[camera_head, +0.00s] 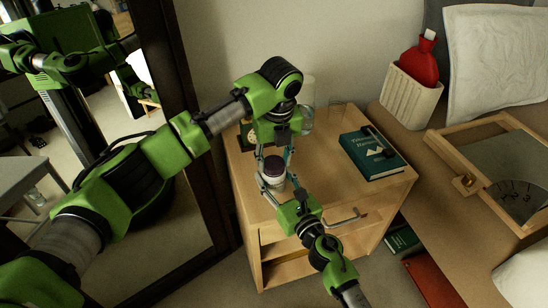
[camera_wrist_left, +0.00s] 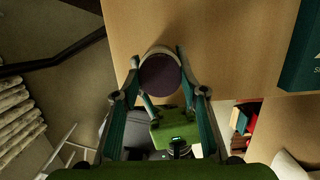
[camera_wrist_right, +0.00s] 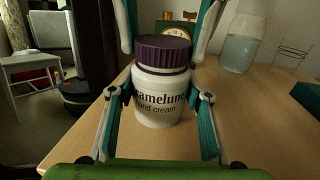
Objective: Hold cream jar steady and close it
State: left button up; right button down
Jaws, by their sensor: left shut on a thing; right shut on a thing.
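The cream jar (camera_head: 273,179) stands upright on the wooden nightstand (camera_head: 330,192). In the right wrist view it is a white jar (camera_wrist_right: 158,103) with dark "hand cream" lettering, and its ribbed purple lid (camera_wrist_right: 162,50) sits on top. My left gripper (camera_head: 274,156) reaches down from above and is shut on the lid, with a finger on either side. The left wrist view shows the lid's round top (camera_wrist_left: 160,75) between these fingers. My right gripper (camera_head: 275,186) comes in low from the front and is shut on the jar's white body. The lid's thread is hidden.
A teal book (camera_head: 372,155) with a dark object on it lies right of the jar. A clear glass vessel (camera_wrist_right: 239,50) and a small clock (camera_wrist_right: 173,29) stand behind it. A mirror (camera_head: 120,190) stands left of the nightstand. The top between jar and book is clear.

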pick_arm(q)
jog(key=m, duration=0.4)
jog(key=shift+a+h, duration=0.15)
jog(key=shift+h, duration=0.15)
jog(key=m+h, duration=0.1)
jog(key=m, duration=0.5)
jog(key=o, duration=0.8)
jog(key=shift+r, duration=0.15)
notch_tip(320, 180, up, 4)
jog(key=shift+r, duration=0.15)
jog(key=shift+c, duration=0.4)
